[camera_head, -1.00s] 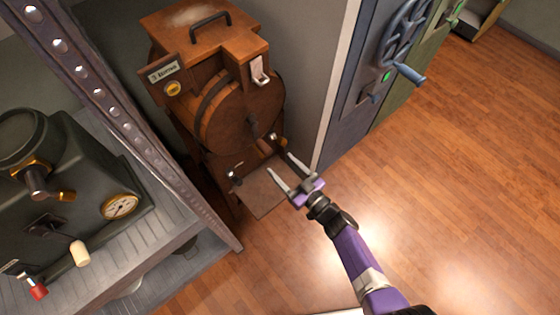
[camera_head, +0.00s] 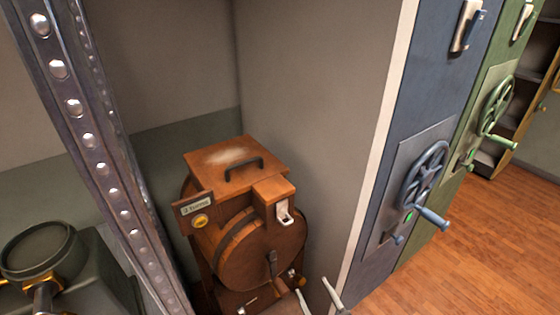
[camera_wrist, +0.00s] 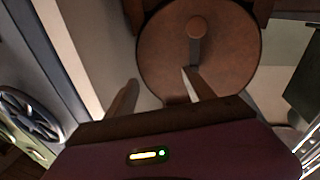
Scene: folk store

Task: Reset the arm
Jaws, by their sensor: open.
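My gripper (camera_head: 318,301) shows only its fingertips at the bottom edge of the head view, just right of the lower front of a brown drum machine. Its two fingers are apart with nothing between them. In the wrist view my gripper (camera_wrist: 155,90) is also open and empty, with the machine's round drum front behind the right finger. The rest of my arm is out of the head view.
The brown drum machine (camera_head: 262,250) stands in a corner. A metal post (camera_head: 98,150) and a dark green machine (camera_head: 85,270) are at left. A blue cabinet with a handwheel (camera_head: 425,170) and a green one (camera_head: 492,110) stand at right. Wooden floor (camera_head: 480,260) is clear.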

